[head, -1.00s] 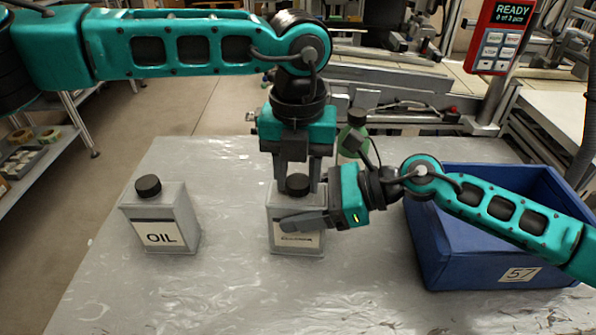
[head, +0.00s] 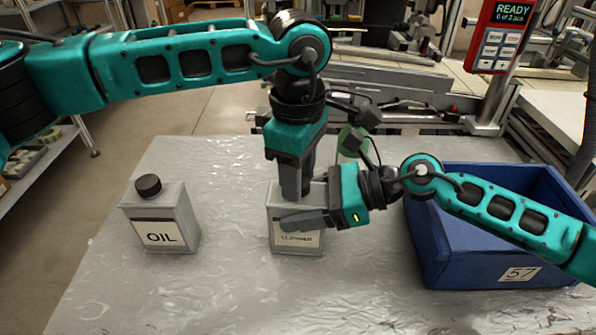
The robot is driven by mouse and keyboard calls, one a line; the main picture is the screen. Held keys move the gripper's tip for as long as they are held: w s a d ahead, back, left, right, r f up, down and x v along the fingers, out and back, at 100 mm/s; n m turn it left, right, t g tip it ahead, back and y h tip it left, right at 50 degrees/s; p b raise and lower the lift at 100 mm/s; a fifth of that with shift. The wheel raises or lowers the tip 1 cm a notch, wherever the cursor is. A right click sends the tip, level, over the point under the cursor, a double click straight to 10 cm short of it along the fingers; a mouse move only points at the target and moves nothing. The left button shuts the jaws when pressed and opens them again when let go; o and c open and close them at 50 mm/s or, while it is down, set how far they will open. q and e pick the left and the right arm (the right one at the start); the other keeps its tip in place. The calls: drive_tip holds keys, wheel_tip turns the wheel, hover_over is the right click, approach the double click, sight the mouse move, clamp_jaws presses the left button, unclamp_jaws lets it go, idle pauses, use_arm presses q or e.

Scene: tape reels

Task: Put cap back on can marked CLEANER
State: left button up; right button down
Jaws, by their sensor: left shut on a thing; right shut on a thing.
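The grey can marked CLEANER (head: 297,240) stands upright in the middle of the table. My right gripper (head: 305,221) comes in from the right and is shut on this can's body, one finger across its front above the label. My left gripper (head: 296,190) points down onto the can's top and is turned so that one finger hides the other. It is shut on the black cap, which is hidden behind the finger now. Whether the cap is seated or threaded on the can cannot be seen.
A grey can marked OIL (head: 161,218) with a black cap stands at the left. A blue crate (head: 475,268) labelled 57 stands at the right. A green bottle (head: 351,141) is behind my grippers, partly hidden. The front of the table is clear.

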use_arm(q)
drive_tip(key=m, duration=0.5)
drive_tip(key=o, duration=1.2)
drive_tip(key=shift+c, duration=0.2)
drive_tip(key=shift+r, duration=2.25)
drive_tip(key=shift+c, duration=0.2)
